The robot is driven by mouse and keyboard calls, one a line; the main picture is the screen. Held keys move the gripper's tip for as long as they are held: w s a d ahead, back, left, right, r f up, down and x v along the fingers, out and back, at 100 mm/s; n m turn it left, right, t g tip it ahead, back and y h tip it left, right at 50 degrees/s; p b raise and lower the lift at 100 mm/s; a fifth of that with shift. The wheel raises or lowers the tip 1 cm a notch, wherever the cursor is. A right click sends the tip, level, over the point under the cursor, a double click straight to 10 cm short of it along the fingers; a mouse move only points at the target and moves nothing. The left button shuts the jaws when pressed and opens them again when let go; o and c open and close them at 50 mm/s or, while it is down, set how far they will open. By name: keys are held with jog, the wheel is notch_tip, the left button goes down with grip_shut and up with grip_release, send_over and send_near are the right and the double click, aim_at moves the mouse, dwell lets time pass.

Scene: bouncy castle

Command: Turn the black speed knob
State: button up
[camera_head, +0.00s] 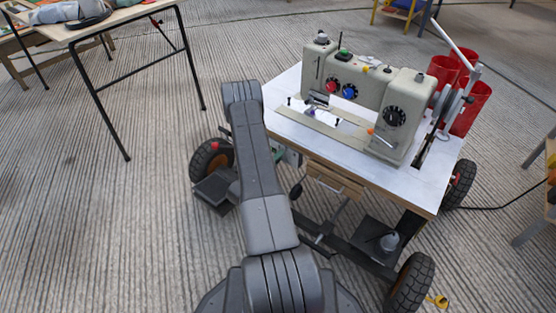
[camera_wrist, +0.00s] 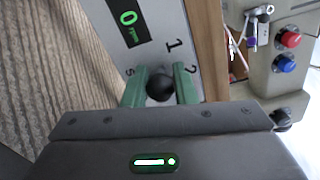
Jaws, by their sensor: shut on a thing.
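The black speed knob (camera_wrist: 159,87) is a small round knob on a pale panel (camera_wrist: 172,15) in the wrist view. A display (camera_wrist: 128,20) on the panel reads 0 rpm in green. My gripper (camera_wrist: 160,88) has its two green fingers on either side of the knob, shut on it.
The sewing machine (camera_head: 345,75) stands on a white-topped wheeled table (camera_head: 425,185). Its red button (camera_wrist: 290,39) and blue button (camera_wrist: 284,62) lie right of the panel. Red cups (camera_head: 474,105) stand behind. A folding table (camera_head: 105,25) is at upper left.

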jog(key=shift+s+d+f+n, duration=0.15)
jog(key=shift+d+f+n, duration=0.05)
jog(key=shift+n, duration=0.2)
jog(key=o, duration=1)
jog(key=shift+c, duration=0.2)
jog(key=shift+r, duration=0.1)
jog(key=p+v, duration=0.3)
jog(key=v, duration=1)
jog(key=shift+s+a, duration=0.3)
jog(key=shift+w, duration=0.1)
jog(key=b+x, duration=0.3)
jog(key=x, duration=1)
jog(key=shift+w+d, duration=0.15)
jog(key=shift+w, duration=0.25)
jog(key=shift+r, duration=0.1)
